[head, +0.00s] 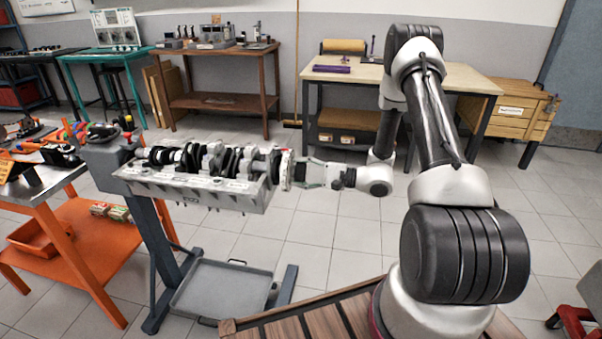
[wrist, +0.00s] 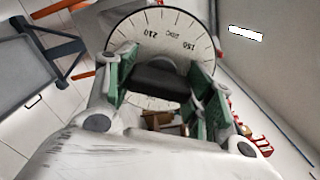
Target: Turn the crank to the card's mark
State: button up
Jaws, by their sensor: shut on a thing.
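The crankshaft (head: 215,160) lies in a grey engine block (head: 200,192) held on a stand. A pale round degree wheel (head: 286,170) stands at its right end, edge-on in the head view. In the wrist view the wheel (wrist: 172,32) faces me, with 210 and 150 readable. A small red mark (wrist: 160,3) shows at its rim. My gripper (head: 303,173) reaches the wheel from the right. Its green-padded fingers are shut on a dark bar (wrist: 158,80) in front of the wheel. I cannot make out the card's mark.
An orange bench (head: 75,215) with tools stands at the left. A grey drip tray (head: 222,288) lies under the block. Workbenches (head: 225,100) line the back wall. Tiled floor (head: 330,240) is open between the stand and my arm.

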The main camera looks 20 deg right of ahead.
jog(key=o, duration=1)
jog(key=shift+o, duration=0.2)
jog(key=shift+d, duration=0.1)
jog(key=v, duration=1.2)
jog(key=shift+f, duration=0.1)
